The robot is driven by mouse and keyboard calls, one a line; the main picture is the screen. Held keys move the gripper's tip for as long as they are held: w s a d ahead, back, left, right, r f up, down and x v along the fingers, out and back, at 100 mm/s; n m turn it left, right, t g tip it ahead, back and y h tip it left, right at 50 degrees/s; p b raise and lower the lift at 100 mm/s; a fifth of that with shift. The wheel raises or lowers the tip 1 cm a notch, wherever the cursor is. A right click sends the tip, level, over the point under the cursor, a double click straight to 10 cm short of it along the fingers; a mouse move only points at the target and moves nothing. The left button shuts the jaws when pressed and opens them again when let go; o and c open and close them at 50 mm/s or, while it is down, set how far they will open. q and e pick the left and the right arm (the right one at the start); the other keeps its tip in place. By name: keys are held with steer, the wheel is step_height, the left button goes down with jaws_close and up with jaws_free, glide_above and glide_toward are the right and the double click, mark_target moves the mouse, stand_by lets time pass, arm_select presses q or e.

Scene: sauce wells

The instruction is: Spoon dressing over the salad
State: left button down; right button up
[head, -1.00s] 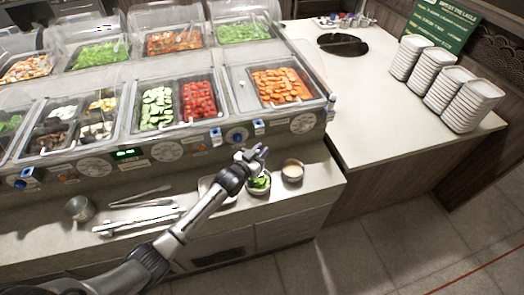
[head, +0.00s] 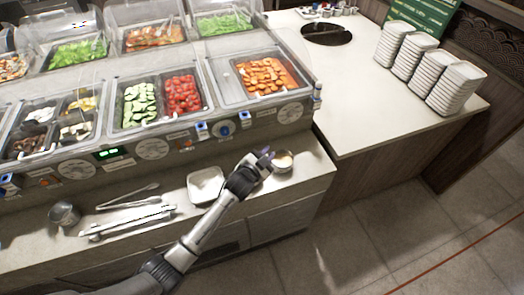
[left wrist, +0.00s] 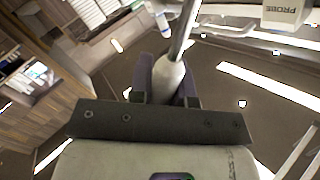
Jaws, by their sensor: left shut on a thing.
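My left gripper (head: 265,155) is over the front counter, beside and partly over a small round cup of pale dressing (head: 283,159). In the left wrist view its fingers (left wrist: 167,85) are shut on a pale handle with a metal shaft (left wrist: 170,72), which looks like the spoon. The spoon's bowl end cannot be made out in either view. The salad bowl is hidden behind my left gripper and forearm in the head view. My right gripper is not in view.
An empty-looking white square dish (head: 205,186) is left of my forearm. The salad bar's front panel (head: 150,148) stands behind. Plate stacks (head: 455,88) are on the side counter (head: 370,110).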

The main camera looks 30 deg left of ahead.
arm_select(q)
steer(key=d+f+m, duration=0.1)
steer(key=d+f+m+b, duration=0.1)
steer(key=d+f+m, duration=0.1)
steer(key=m, duration=0.1)
steer(key=shift+w+d+f+y, duration=0.2)
steer(key=shift+w+d+y, duration=0.05)
steer(key=shift+y, duration=0.15)
stand_by(0.9)
